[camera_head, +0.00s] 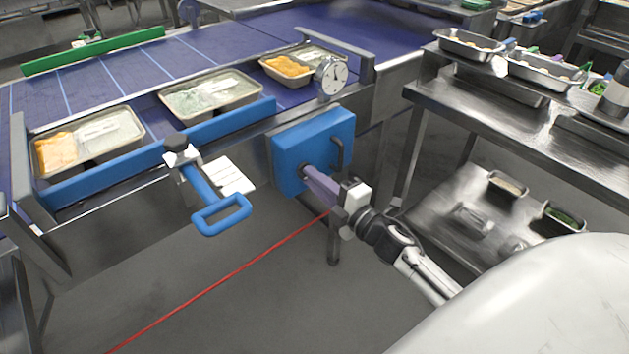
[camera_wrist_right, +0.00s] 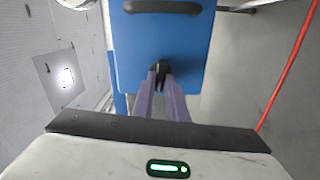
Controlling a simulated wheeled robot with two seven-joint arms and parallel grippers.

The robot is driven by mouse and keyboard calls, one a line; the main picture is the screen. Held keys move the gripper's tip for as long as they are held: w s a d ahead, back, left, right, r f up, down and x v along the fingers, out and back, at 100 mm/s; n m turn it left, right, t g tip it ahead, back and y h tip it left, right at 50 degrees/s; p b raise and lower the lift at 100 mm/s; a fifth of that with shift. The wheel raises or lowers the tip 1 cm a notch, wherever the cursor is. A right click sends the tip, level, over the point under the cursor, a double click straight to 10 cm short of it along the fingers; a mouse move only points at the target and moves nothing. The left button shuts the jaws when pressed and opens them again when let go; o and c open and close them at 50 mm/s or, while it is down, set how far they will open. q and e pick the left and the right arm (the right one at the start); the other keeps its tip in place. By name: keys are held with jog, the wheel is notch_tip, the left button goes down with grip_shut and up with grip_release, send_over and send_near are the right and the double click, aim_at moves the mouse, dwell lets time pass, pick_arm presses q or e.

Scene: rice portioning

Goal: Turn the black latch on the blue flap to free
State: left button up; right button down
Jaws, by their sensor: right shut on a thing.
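The blue flap (camera_head: 300,140) is on the side of the conveyor, below a round dial. It also fills the upper middle of the right wrist view (camera_wrist_right: 135,50). The black latch (camera_wrist_right: 160,68) sits on the flap's face, between the purple fingertips of my right gripper (camera_wrist_right: 160,85), which is shut on it. In the head view my right gripper (camera_head: 308,172) reaches the flap from the lower right, and its fingers hide most of the latch. A dark handle (camera_head: 338,153) is on the flap's right part. My left gripper is not in view.
A round dial (camera_head: 331,76) stands above the flap. A blue loop handle (camera_head: 222,214) sticks out from the conveyor at the left. Several trays of food lie on the blue belt (camera_head: 90,85). A steel table (camera_head: 470,110) is at the right. A red line (camera_head: 230,281) crosses the open floor.

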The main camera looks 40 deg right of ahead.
jog(key=shift+f+n, duration=0.1)
jog(key=shift+n, duration=0.5)
jog(key=c, duration=1.8)
grip_release()
jog(key=shift+o, duration=0.2)
jog(key=s, duration=1)
jog(key=shift+s+d, duration=0.15)
jog(key=shift+d, duration=0.25)
